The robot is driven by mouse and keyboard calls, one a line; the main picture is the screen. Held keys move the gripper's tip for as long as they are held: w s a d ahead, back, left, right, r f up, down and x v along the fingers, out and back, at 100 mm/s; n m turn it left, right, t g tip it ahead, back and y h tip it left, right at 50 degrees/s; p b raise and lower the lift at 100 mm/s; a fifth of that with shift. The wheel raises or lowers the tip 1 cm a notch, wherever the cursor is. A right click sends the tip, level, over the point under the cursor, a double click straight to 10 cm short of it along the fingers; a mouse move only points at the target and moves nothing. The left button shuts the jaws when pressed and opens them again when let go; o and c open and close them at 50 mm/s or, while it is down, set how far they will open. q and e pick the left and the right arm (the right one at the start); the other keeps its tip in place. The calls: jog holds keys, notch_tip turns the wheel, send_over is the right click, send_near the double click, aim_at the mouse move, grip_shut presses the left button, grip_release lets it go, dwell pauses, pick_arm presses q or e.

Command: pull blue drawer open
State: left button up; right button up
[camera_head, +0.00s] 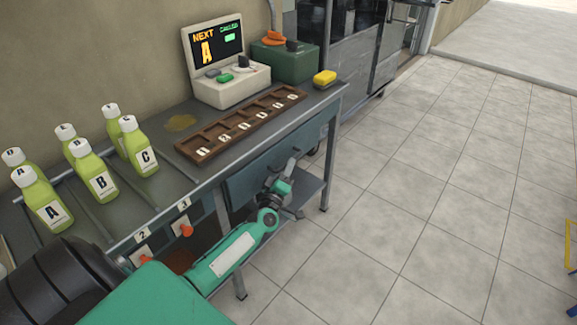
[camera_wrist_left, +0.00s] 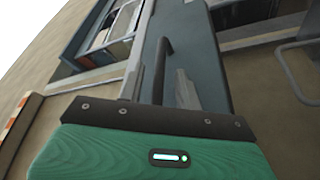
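The blue drawer (camera_head: 250,181) is a dark blue-grey front under the right part of the workbench, and looks flush with it. My left gripper (camera_head: 291,164) is in front of the drawer's right part and hides some of it. In the left wrist view the drawer front (camera_wrist_left: 205,50) stands ahead with a dark bar handle (camera_wrist_left: 163,62). The handle lies between the two grey fingers of the left gripper (camera_wrist_left: 165,85), with gaps showing at its sides. I cannot tell whether a finger touches it. My right gripper is not in view.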

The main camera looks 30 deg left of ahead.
pick_arm(q)
jog(key=shift+x, duration=0.95)
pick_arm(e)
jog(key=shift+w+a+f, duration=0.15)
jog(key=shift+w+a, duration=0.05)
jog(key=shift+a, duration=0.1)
pick_arm(q)
grip_shut()
jog(key=shift+d, duration=0.1)
